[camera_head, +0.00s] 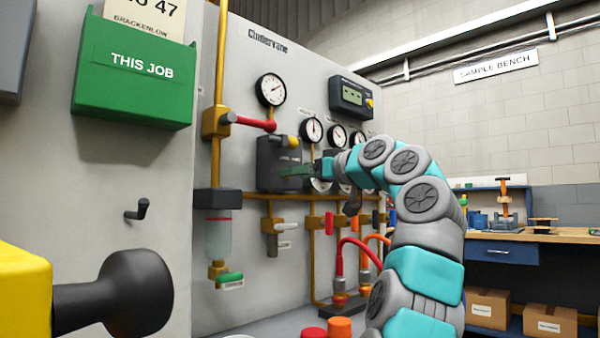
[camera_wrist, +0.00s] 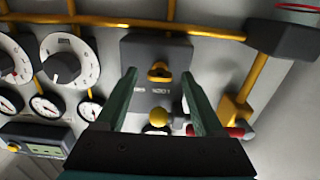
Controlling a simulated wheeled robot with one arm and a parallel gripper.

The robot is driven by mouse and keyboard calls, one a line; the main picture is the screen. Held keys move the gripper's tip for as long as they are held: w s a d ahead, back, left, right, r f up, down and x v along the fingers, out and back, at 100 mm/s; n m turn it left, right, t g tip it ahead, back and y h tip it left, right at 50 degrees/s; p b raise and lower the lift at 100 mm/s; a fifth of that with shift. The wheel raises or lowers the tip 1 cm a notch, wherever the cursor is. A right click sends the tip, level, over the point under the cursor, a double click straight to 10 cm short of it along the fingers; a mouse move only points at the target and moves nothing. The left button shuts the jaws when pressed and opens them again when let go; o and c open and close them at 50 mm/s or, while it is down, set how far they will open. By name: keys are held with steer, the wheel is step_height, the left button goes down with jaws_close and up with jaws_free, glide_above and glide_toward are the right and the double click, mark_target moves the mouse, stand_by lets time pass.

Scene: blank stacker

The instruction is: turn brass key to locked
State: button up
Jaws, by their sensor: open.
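The brass key (camera_wrist: 159,72) shows in the wrist view on the face of a dark grey box (camera_wrist: 150,96), whose lettering is too blurred to read fully. The box (camera_head: 277,160) also shows in the head view on the grey panel, where my gripper hides the key. My gripper (camera_wrist: 159,73) is open and empty, with one green finger to each side of the key in the picture. In the head view my gripper (camera_head: 296,172) overlaps the lower front of the box. I cannot tell how far the fingertips are from the key.
A yellow knob (camera_head: 292,141) and a red-handled valve (camera_head: 256,124) sit close to the box. Gauges (camera_head: 271,89) and brass pipes (camera_head: 262,196) crowd the panel. A green job holder (camera_head: 135,88) hangs at upper left. A workbench (camera_head: 560,236) stands at the right.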

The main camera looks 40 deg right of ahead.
jaws_close()
stand_by(0.6)
